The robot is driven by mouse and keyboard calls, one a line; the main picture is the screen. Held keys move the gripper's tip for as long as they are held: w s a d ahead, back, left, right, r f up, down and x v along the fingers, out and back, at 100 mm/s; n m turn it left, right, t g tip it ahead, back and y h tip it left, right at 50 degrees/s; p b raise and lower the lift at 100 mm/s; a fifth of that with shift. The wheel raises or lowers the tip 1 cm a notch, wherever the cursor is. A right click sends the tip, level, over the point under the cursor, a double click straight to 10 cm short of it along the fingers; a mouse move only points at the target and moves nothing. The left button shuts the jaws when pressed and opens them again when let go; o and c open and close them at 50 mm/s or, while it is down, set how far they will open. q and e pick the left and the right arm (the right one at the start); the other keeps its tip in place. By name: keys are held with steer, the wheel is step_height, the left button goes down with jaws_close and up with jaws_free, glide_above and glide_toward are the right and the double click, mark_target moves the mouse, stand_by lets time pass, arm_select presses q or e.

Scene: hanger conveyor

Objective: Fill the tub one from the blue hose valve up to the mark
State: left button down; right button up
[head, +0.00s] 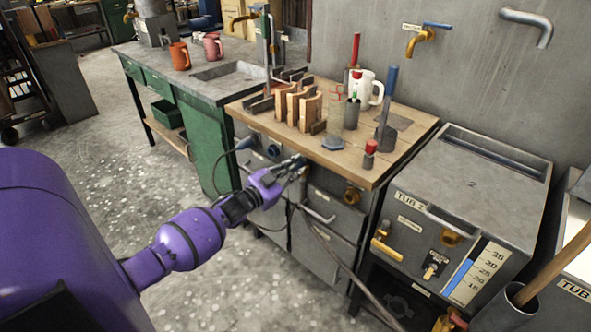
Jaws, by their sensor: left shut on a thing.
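My left gripper (296,167) reaches in from the left to the front of the wooden-topped bench. It is shut on what looks like the upper end of a grey hose (325,248); the fingers hide the grip. The hose hangs from there down to the lower right. A brass tap with a blue lever (422,38) is on the back wall; its label is too small to read. A grey tub marked TUB 2 (480,190) has a gauge with a blue column. Another tub (575,270) is cut off at the right edge; its number is not visible. My right gripper is not in view.
The wooden bench top (405,143) holds wooden blocks, a white jug (368,88) and upright tools. A bent grey spout (528,25) is on the wall. A grey cylinder with a wooden handle (510,305) stands at the lower right.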

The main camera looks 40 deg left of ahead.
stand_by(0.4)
arm_select(q)
steer(key=c, duration=1.7)
jaws_free()
steer(key=s, duration=0.8)
steer(key=s+a, duration=0.1)
steer(key=s, duration=0.3)
